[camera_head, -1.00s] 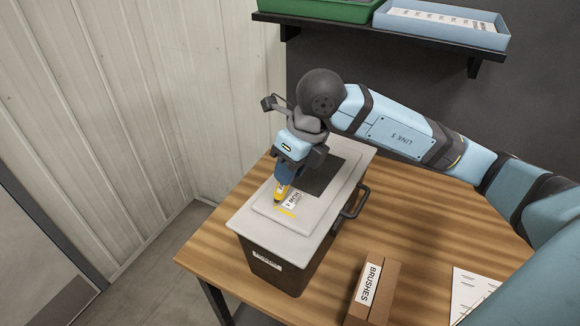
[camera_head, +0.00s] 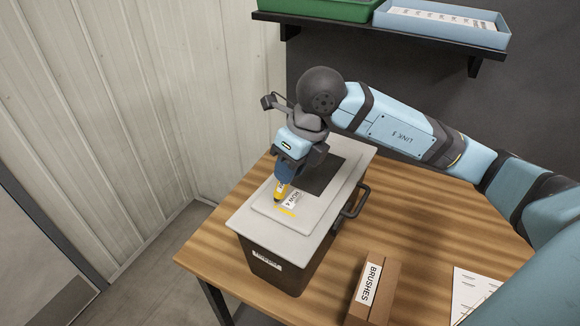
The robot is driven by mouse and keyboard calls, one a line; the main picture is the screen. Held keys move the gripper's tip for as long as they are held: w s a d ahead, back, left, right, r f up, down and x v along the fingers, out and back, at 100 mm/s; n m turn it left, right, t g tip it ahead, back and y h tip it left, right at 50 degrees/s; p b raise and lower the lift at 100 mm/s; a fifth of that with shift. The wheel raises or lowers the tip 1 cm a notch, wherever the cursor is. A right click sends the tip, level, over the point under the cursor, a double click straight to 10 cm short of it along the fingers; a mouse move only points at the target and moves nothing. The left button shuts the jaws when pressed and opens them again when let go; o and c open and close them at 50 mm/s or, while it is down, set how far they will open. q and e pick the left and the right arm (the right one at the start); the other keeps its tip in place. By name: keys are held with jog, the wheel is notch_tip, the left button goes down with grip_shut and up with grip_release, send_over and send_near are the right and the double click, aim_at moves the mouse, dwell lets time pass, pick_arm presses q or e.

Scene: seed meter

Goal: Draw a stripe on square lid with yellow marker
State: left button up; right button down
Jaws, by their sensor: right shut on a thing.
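The yellow marker (camera_head: 280,191) is held tip down in my right gripper (camera_head: 284,178), which is shut on it. The marker's dark tip is at the square lid (camera_head: 262,207), a light grey raised panel on top of a dark box. A yellow stripe (camera_head: 288,212) shows on the lid close to the tip. A white label reading "ROW 4" (camera_head: 294,198) lies beside the marker and is partly covered. Whether the tip touches the lid is too small to tell. My left gripper is not in view.
The dark box (camera_head: 270,270) with a side handle (camera_head: 355,202) stands on a wooden table (camera_head: 430,220). A cardboard box marked BRUSHES (camera_head: 372,290) and a paper sheet (camera_head: 470,293) lie at the front right. A wall shelf (camera_head: 400,38) holds green and blue trays.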

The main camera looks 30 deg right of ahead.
jog(key=shift+f+b, duration=0.4)
jog(key=shift+b, duration=0.05)
dwell(0.4)
jog(key=shift+s+d+r, duration=0.1)
jog(key=shift+s+d, duration=0.05)
jog(key=shift+s, duration=0.15)
jog(key=shift+s+d+f+b, duration=0.25)
jog(key=shift+s+b, duration=0.25)
jog(key=shift+b, duration=0.35)
dwell(0.4)
jog(key=shift+s+d+r+b, duration=0.2)
jog(key=shift+s+d+b, duration=0.15)
jog(key=shift+s+b, duration=0.3)
dwell(0.9)
jog(key=shift+s, duration=0.1)
jog(key=shift+s+d+f, duration=0.1)
jog(key=shift+s, duration=0.1)
jog(key=shift+s+d+b, duration=0.2)
jog(key=shift+s+b, duration=0.15)
jog(key=shift+b, duration=0.2)
jog(key=shift+r, duration=0.2)
dwell(0.4)
